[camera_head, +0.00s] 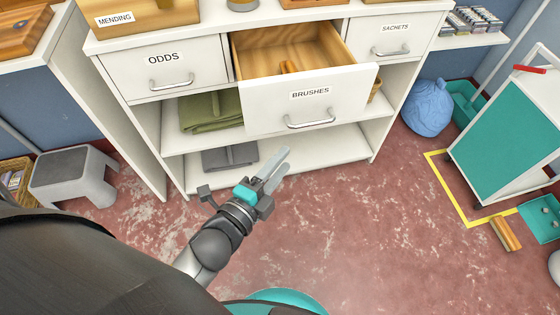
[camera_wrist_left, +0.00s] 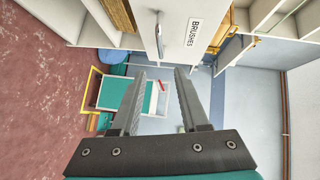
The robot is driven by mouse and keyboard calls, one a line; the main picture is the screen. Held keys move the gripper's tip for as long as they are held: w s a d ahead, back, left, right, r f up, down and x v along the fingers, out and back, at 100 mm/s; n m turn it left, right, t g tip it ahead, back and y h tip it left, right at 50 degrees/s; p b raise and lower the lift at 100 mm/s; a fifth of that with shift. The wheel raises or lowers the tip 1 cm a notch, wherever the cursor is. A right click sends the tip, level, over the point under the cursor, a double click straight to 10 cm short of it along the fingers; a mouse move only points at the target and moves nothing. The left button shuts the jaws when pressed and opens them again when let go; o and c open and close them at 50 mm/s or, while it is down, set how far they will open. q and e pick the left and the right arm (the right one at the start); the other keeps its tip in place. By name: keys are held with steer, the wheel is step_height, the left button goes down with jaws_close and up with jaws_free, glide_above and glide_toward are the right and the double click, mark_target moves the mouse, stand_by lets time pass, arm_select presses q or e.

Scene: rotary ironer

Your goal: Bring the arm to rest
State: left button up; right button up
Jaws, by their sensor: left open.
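My left gripper (camera_head: 279,161) is in front of the white cabinet (camera_head: 149,126), below the pulled-out BRUSHES drawer (camera_head: 345,94). Its two grey fingers point up and to the right in the head view and are apart from the drawer. In the left wrist view the fingers (camera_wrist_left: 160,76) stand open with nothing between them. The drawer front also shows in the left wrist view (camera_wrist_left: 199,58). A wooden item (camera_head: 289,67) lies partly visible inside the drawer. My right gripper is not in view.
The ODDS drawer (camera_head: 163,76) and SACHETS drawer (camera_head: 393,38) are shut. Folded green cloth (camera_head: 210,112) and grey cloth (camera_head: 230,156) lie on the shelves. A grey step stool (camera_head: 75,176) stands left; a teal cart (camera_head: 500,135) stands right. The red floor ahead is mostly clear.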

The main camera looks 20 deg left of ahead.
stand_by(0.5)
arm_select(q)
steer(key=s+a+f+n+g+y+p, duration=0.1)
steer(key=s+a+f+n+g, duration=0.2)
steer(key=f, duration=0.8)
steer(key=s+a+f+n+g+y+p, duration=0.1)
steer(key=s+f+n+g, duration=0.3)
steer(key=f, duration=0.8)
steer(key=s+a+f+n+g, duration=0.2)
steer(key=s+f+n, duration=0.1)
steer(key=s+f, duration=0.1)
steer(key=s+a+f+n+g+y, duration=0.1)
steer(key=s+a+f+n+g, duration=0.1)
steer(key=s, duration=0.5)
steer(key=s+a+f+n+g+p, duration=0.1)
steer(key=s+a+f+n+g, duration=0.1)
steer(key=s+f, duration=0.4)
steer(key=shift+a+f+n+g+y, duration=0.3)
steer(key=shift+a+f+n+y, duration=0.2)
steer(key=shift+n, duration=0.7)
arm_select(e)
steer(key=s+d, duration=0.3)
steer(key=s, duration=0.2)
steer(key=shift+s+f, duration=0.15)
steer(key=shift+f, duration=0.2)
arm_select(q)
steer(key=shift+s+d, duration=0.1)
